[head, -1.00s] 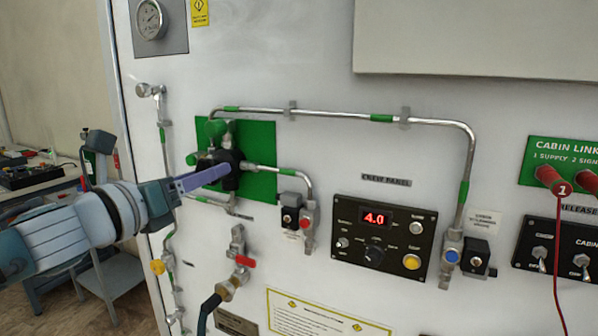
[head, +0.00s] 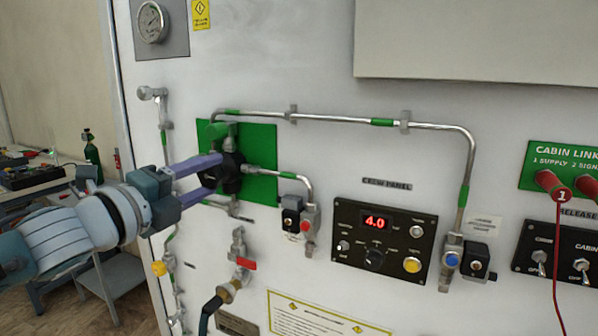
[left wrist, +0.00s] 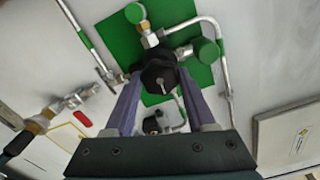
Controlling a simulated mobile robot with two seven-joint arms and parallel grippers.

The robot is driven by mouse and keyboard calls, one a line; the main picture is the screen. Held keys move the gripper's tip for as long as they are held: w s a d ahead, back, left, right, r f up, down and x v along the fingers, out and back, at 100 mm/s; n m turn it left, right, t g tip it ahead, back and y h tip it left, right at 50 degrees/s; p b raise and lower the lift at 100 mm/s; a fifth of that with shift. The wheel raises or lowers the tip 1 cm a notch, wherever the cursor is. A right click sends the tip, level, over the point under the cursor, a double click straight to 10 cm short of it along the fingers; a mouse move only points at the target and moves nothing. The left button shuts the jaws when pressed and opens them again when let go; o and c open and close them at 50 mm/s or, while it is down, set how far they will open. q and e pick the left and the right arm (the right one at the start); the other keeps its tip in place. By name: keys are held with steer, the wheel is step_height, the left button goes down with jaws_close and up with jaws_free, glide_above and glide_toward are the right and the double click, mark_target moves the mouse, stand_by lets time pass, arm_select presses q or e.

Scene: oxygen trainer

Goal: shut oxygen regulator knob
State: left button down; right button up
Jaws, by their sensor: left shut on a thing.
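The black regulator knob (head: 230,172) is in front of the green plate (head: 262,138) on the white panel, with green-capped fittings and steel pipes around it. My left gripper (head: 213,173) reaches it from the left, its two purple fingers one above the other in the head view. In the left wrist view the black knob (left wrist: 158,74) lies between the fingertips of my left gripper (left wrist: 158,80), which is shut on it. The fingers hide the knob's sides. My right gripper is not in view.
A crew panel (head: 382,246) reading 4.0 is to the right of the knob. A steel pipe (head: 340,114) runs above it. A red-handled valve (head: 240,262) is below. A red cable (head: 558,250) hangs at the far right. A cluttered bench (head: 40,185) stands at the left.

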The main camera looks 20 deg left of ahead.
arm_select(q)
steer(key=n, duration=0.4)
steer(key=shift+r+n+p, duration=0.1)
steer(key=shift+n+p, duration=0.2)
steer(key=shift+p, duration=0.05)
steer(key=n+p, duration=0.1)
steer(key=n, duration=0.4)
steer(key=shift+n, duration=0.3)
steer(key=n, duration=0.4)
steer(key=shift+n+p, duration=0.3)
steer(key=shift+n, duration=2.1)
steer(key=shift+c, duration=1.2)
jaws_free()
steer(key=shift+s, duration=0.1)
steer(key=s, duration=0.9)
steer(key=shift+s+a+b, duration=0.3)
steer(key=shift+s+a, duration=0.05)
steer(key=shift+a, duration=0.1)
